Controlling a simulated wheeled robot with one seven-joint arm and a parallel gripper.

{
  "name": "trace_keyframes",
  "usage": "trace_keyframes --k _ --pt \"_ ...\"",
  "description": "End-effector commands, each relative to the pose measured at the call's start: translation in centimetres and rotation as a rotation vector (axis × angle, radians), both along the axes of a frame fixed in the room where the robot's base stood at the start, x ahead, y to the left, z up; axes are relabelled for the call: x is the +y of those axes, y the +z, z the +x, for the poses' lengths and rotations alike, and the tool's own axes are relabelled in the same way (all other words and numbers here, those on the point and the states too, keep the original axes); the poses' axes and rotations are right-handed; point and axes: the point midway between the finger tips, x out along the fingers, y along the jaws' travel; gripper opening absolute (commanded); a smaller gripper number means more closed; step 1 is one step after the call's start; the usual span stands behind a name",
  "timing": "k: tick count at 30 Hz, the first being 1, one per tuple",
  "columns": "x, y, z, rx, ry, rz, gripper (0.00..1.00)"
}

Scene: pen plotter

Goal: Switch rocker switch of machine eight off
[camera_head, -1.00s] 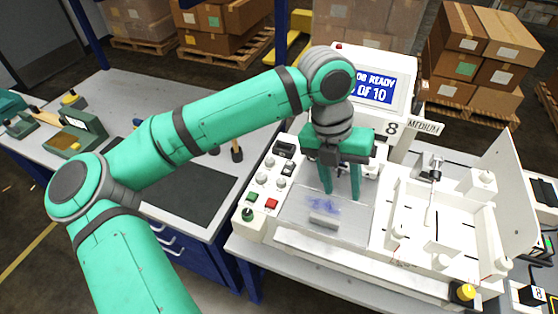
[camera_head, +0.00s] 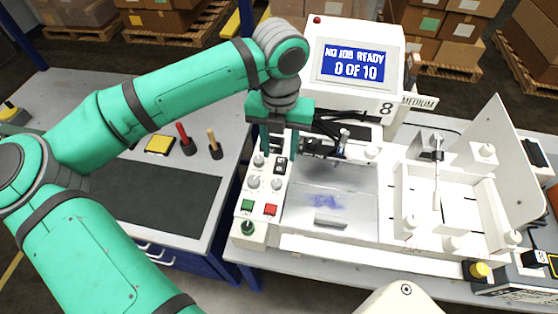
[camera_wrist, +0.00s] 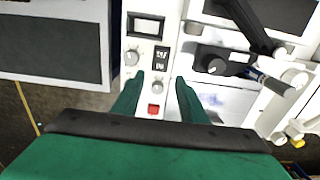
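Machine eight (camera_head: 345,215) is the white plotter with a black "8" label and a screen reading "NO JOB READY 0 OF 10". Its black rocker switch (camera_head: 281,165) is on the left control panel among grey knobs. In the wrist view the rocker switch (camera_wrist: 160,58) has white markings and lies just ahead of the fingertips. Its on or off position is too small to tell. My gripper (camera_head: 279,150) is above the upper part of this panel. In the wrist view my gripper (camera_wrist: 158,80) is open and empty, its fingers apart over the panel.
Green (camera_head: 247,206) and red (camera_head: 270,209) buttons and a dark green knob (camera_head: 248,229) are lower on the panel. A black pen arm (camera_head: 340,140) is close right of my gripper. A dark mat (camera_head: 160,195) covers part of the grey bench at left.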

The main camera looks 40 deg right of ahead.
Motion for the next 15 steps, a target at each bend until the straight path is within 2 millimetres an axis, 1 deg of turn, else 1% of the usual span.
trace_keyframes --k 1,6,12,15 --pt "0.1 -1.0 -0.1 0.004 0.001 0.000 0.39" --pt "0.0 -3.7 -0.2 0.003 -0.002 0.000 0.39" --pt "-0.2 -5.6 -0.2 0.002 -0.005 -0.001 0.39" --pt "-0.2 -6.0 -0.2 0.002 -0.006 -0.001 0.39"
